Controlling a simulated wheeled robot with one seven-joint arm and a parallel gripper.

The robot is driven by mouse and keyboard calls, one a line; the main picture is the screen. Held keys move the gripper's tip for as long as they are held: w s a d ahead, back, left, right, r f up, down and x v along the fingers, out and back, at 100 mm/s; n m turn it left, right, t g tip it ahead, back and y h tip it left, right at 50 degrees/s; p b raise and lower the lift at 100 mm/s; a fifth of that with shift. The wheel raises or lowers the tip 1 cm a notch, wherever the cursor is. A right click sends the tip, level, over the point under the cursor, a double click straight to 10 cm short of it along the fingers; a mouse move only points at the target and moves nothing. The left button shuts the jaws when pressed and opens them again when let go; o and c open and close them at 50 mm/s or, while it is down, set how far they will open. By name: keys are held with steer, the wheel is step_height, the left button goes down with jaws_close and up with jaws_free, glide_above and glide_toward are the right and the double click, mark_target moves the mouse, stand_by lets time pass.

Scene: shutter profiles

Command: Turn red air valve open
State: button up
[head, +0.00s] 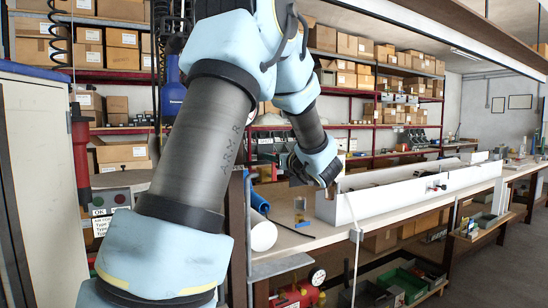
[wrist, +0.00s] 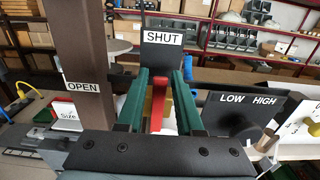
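The red air valve handle (wrist: 159,98) stands upright in the middle of the wrist view. My gripper (wrist: 160,75) has two green fingers, one on each side of the handle. Narrow gaps show between the fingers and the handle, so the gripper looks open around it, not clamped. A black plate with a "SHUT" label (wrist: 161,38) is straight behind the handle. The handle's base is hidden by my gripper body. In the head view my arm hides the valve.
A "LOW HIGH" plate (wrist: 248,100) with a black knob (wrist: 238,126) is close on the right. The brown post (wrist: 85,45) stands close on the left. In the head view, a long white trough (head: 410,193) lies on the workbench.

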jaws_close()
stand_by(1.1)
